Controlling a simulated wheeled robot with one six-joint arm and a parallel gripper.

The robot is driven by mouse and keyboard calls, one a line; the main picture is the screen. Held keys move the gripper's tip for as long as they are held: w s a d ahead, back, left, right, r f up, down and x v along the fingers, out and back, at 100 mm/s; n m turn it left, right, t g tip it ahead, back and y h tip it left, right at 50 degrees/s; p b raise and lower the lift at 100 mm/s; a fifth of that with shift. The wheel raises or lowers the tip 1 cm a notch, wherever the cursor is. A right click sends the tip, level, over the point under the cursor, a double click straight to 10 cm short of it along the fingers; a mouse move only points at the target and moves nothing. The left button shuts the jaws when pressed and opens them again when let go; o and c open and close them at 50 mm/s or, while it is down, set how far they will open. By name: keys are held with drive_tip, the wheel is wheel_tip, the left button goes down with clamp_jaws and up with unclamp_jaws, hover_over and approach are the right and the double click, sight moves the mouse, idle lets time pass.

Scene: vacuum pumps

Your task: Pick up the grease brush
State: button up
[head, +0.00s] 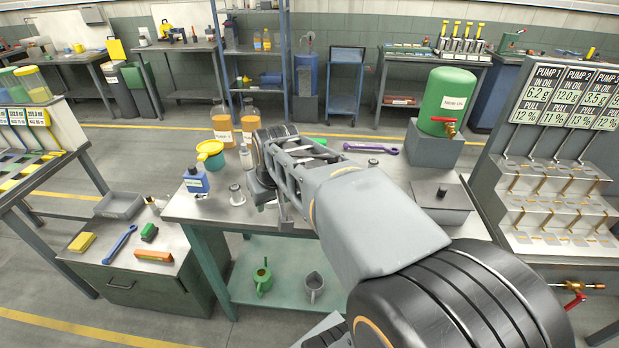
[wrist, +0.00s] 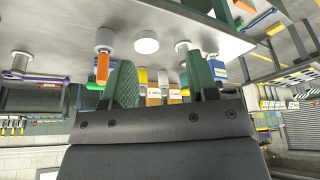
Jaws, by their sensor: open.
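I cannot make out the grease brush for sure in either view. An orange block-shaped item (head: 154,255) lies on the low cabinet at the left in the head view. In the wrist view, which looks turned over, another orange piece (wrist: 103,68) shows beside a grey cylinder, just outside the left finger. My gripper (wrist: 160,82) is open, with nothing held between its fingers. In the head view it hangs over the middle workbench (head: 205,213), and my arm hides part of it and of the bench top.
A blue jar (head: 196,180), yellow funnel (head: 210,152), metal cylinder (head: 237,195) and amber bottles (head: 222,125) stand on the bench left of my gripper. A purple wrench (head: 371,148) lies behind my arm. A green tank (head: 446,101) stands at the back right.

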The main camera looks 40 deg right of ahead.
drive_tip(key=w+d+r+m+h+p, duration=0.1)
drive_tip(key=w+d+r, duration=0.15)
drive_tip(key=d, duration=0.45)
drive_tip(key=w+d+r+m, duration=0.1)
drive_tip(key=w+d, duration=0.2)
drive_tip(key=d, duration=0.4)
drive_tip(key=shift+w+d+p+x, duration=0.15)
drive_tip(key=shift+p+x, duration=0.2)
drive_tip(key=shift+x, duration=2.85)
drive_tip(key=shift+w+d+p+x, duration=0.1)
drive_tip(key=shift+w+p+x, duration=0.2)
drive_tip(key=shift+x, duration=2.85)
drive_tip(key=shift+s+r, duration=0.1)
drive_tip(key=shift+r, duration=0.1)
clamp_jaws()
